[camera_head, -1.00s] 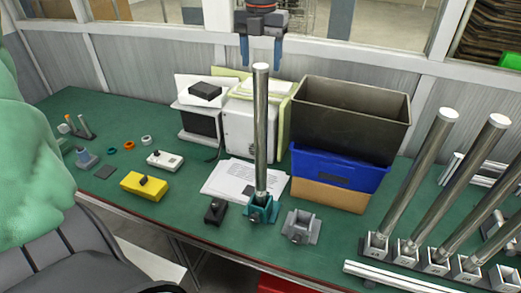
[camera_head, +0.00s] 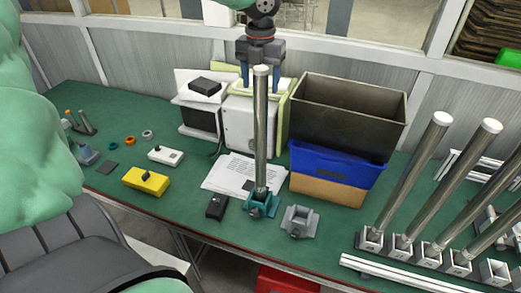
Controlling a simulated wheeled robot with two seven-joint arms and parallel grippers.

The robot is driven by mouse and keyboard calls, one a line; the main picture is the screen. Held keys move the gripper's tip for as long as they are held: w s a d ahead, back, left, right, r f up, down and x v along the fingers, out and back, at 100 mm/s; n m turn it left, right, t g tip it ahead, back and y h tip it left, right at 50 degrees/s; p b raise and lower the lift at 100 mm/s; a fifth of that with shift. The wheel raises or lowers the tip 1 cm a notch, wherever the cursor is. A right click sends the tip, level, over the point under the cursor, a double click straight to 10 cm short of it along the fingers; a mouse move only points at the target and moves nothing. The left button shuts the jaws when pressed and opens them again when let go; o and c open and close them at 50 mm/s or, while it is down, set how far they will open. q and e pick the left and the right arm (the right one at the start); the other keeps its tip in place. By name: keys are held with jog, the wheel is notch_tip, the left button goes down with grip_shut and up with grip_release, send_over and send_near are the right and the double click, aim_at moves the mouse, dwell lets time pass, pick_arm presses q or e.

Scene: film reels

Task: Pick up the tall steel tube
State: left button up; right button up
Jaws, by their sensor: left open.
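The tall steel tube (camera_head: 260,140) stands upright in a teal holder (camera_head: 262,203) near the table's front middle. It has a pale cap on top. My left gripper (camera_head: 261,85) comes down from above, with its two blue fingers apart on either side of the tube's top end. The fingers look open, and I cannot tell whether they touch the tube. My right gripper is not in view.
A dark bin (camera_head: 350,115) on a blue crate (camera_head: 330,170) stands just right of the tube. Several tilted tubes (camera_head: 412,180) stand in holders at the right. An empty grey holder (camera_head: 300,220) sits beside the teal one. Papers (camera_head: 228,172) lie behind.

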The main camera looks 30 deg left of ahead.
pick_arm(q)
grip_shut()
jog(key=shift+r, duration=0.1)
